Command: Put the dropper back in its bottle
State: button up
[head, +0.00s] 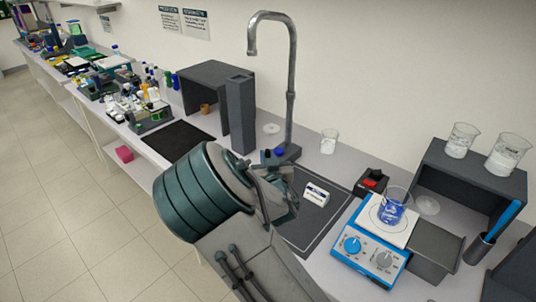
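I cannot make out the dropper in the head view. I cannot tell which container is its bottle; many small bottles (152,107) stand far back along the bench, too small to tell apart. A small white labelled item (317,193) lies on the dark mat (322,222) right of my arm. My arm fills the middle of the view. Its end, my gripper (281,197), shows only in part above the mat's left side. The arm hides much of it, and I cannot see whether its fingers hold anything.
A blue stirrer hotplate (370,245) bears a beaker of blue liquid (393,207). A tall grey tap (290,95) rises behind the mat. A dark shelf (470,180) with two beakers is at right. An empty beaker (328,142) stands near the wall. A black pad (178,139) lies clear at left.

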notch_tip(320, 180, down, 11)
jog(key=b, duration=0.8)
jog(key=shift+r, duration=0.2)
jog(key=shift+d+f+b, duration=0.1)
jog(key=shift+f+b, duration=0.05)
jog(key=shift+b, duration=0.35)
dwell(0.4)
jog(key=o, duration=0.6)
jog(key=shift+o, duration=0.2)
jog(key=p+v, duration=0.3)
jog(key=v, duration=0.8)
jog(key=shift+s+a+r, duration=0.15)
jog(key=shift+a+r, duration=0.05)
jog(key=shift+r, duration=0.25)
